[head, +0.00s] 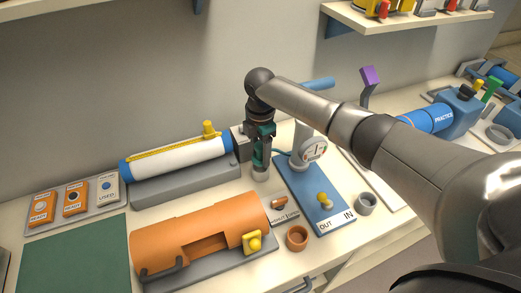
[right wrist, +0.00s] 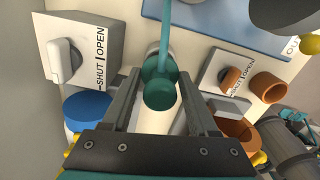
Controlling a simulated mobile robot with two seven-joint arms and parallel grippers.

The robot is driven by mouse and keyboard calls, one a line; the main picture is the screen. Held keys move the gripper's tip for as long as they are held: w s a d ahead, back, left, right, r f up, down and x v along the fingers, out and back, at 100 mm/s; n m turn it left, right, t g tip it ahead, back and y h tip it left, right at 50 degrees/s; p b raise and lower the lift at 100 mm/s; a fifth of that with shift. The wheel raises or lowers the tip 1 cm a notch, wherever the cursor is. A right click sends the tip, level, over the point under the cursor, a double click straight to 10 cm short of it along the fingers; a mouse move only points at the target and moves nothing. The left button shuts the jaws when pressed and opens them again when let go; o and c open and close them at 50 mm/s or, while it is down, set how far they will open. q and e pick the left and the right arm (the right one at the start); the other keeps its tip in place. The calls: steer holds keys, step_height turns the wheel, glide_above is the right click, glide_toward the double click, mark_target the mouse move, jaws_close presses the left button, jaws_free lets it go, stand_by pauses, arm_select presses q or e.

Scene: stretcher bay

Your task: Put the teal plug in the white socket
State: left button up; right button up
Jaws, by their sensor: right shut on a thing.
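My right gripper (head: 261,142) reaches down at the back middle of the bench, shut on the teal plug (head: 259,158). In the right wrist view the plug (right wrist: 160,88) sits between both fingers, with a teal hose rising from it. The white socket (head: 260,175) is directly below the plug in the head view. In the right wrist view the socket (right wrist: 152,48) is mostly hidden behind the plug. The plug looks upright and in line with the socket; I cannot tell how far it is in. My left gripper is not in view.
A white-and-blue cylinder (head: 180,157) lies left of the socket; an orange cylinder (head: 165,228) lies in front. An orange ring (head: 297,238) and a grey ring (head: 366,204) are near the front edge.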

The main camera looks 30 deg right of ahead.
steer(key=shift+f+b, duration=0.5)
steer(key=shift+f, duration=0.85)
stand_by(0.5)
steer(key=o, duration=1.5)
steer(key=shift+c, duration=0.2)
step_height(320, 180, up, 15)
steer(key=shift+r+p, duration=0.15)
steer(key=shift+p, duration=0.35)
